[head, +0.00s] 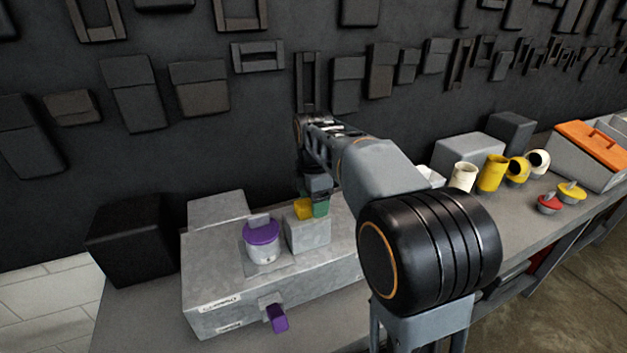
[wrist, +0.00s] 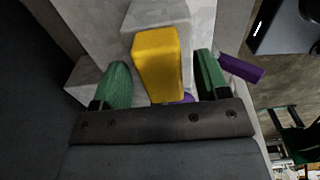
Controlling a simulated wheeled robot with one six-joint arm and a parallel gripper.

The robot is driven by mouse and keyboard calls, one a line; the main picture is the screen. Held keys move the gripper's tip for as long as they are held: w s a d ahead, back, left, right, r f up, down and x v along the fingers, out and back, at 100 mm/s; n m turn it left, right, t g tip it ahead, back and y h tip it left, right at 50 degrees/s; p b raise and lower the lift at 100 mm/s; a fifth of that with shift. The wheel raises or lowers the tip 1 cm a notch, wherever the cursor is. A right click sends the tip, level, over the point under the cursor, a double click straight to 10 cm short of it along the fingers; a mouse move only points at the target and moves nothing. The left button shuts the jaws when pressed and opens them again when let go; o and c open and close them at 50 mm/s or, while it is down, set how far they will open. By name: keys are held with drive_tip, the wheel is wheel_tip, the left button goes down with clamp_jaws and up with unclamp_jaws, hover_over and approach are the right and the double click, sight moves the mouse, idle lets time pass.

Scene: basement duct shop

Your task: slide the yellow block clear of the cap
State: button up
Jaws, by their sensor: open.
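The yellow block (head: 303,208) sits by the top of a grey raised block (head: 308,237) on a grey metal box. A purple cap (head: 261,233) with a grey tab sits on a pale round neck, left of the raised block. My gripper (head: 314,207) is at the yellow block, one green fingertip showing. In the wrist view, my gripper (wrist: 162,68) is open with its green fingers on either side of the yellow block (wrist: 157,62). A gap shows on the right; contact on the left is unclear. A sliver of purple (wrist: 188,98) shows below the block.
A purple handle (head: 277,317) sticks out of the box (head: 225,305) front. A black cube (head: 135,240) stands at left. Yellow and white pipe pieces (head: 491,173), red and yellow caps (head: 560,197) and an orange-topped container (head: 592,143) stand at right. A dark wall rises behind.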

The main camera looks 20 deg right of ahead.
wheel_tip(320, 180, up, 13)
drive_tip(key=p, duration=0.1)
idle(0.3)
drive_tip(key=shift+s, duration=0.1)
idle(0.3)
drive_tip(key=s+a+f+m+t, duration=0.1)
drive_tip(key=s+f+m+t, duration=0.3)
drive_tip(key=s+f+m, duration=1.3)
drive_tip(key=shift+a+m, duration=0.3)
drive_tip(key=shift+m, duration=0.7)
